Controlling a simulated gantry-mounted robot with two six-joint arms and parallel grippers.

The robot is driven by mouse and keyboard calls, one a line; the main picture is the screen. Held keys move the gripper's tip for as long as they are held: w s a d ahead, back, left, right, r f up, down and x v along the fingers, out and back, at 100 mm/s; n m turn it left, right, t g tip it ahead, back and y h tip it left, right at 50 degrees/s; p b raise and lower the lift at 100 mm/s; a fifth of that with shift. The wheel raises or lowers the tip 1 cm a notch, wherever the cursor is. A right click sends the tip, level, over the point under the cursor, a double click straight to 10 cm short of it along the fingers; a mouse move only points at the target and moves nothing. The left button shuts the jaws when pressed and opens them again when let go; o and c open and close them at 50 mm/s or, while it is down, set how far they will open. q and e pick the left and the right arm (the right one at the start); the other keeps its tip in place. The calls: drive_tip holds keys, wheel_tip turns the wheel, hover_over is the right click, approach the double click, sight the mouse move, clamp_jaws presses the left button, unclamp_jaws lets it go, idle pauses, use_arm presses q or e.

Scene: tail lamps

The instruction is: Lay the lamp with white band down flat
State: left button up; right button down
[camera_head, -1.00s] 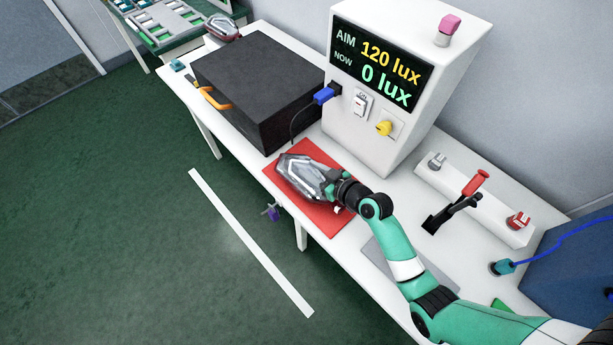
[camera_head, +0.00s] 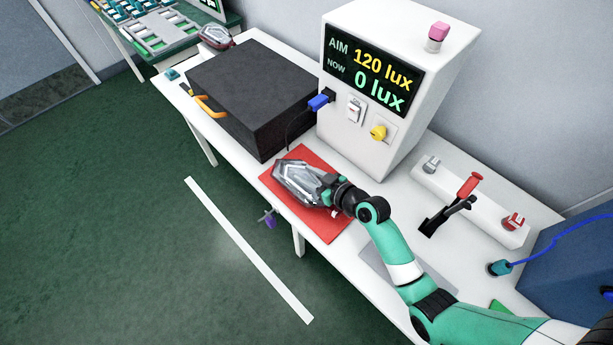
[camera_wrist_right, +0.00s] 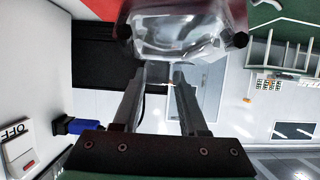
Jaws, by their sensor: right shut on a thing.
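A clear and silver lamp (camera_head: 298,184) is over the red mat (camera_head: 333,228), with its long side level or nearly so. I cannot tell whether it touches the mat, and no white band is clear on it. My right gripper (camera_head: 333,190) is shut on the lamp's near right end. In the right wrist view the lamp (camera_wrist_right: 180,38) is just beyond the fingertips of the right gripper (camera_wrist_right: 160,75). A second lamp (camera_head: 216,37), clear with dark red, rests at the far left behind the black box. My left gripper is out of view.
The black box (camera_head: 240,105) with an orange handle stands left of the mat. A white meter cabinet (camera_head: 380,140) reading 0 lux stands behind it. A red-handled lever (camera_head: 467,187) and a blue box (camera_head: 570,255) are to the right. A grey plate (camera_head: 385,268) lies near the arm.

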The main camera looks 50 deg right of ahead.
drive_tip(key=r, duration=0.1)
drive_tip(key=r+p, duration=0.1)
drive_tip(key=r, duration=0.1)
drive_tip(key=shift+s+r, duration=0.2)
drive_tip(key=shift+r, duration=0.1)
drive_tip(key=d+r+p+v, duration=0.1)
drive_tip(key=p+v, duration=0.3)
drive_tip(key=v, duration=0.4)
drive_tip(key=w+d+r+p+v, duration=0.1)
drive_tip(key=p+v, duration=0.4)
drive_tip(key=v, duration=0.2)
drive_tip(key=shift+s+r, duration=0.35)
drive_tip(key=shift+r, duration=0.05)
drive_tip(key=shift+a, duration=0.1)
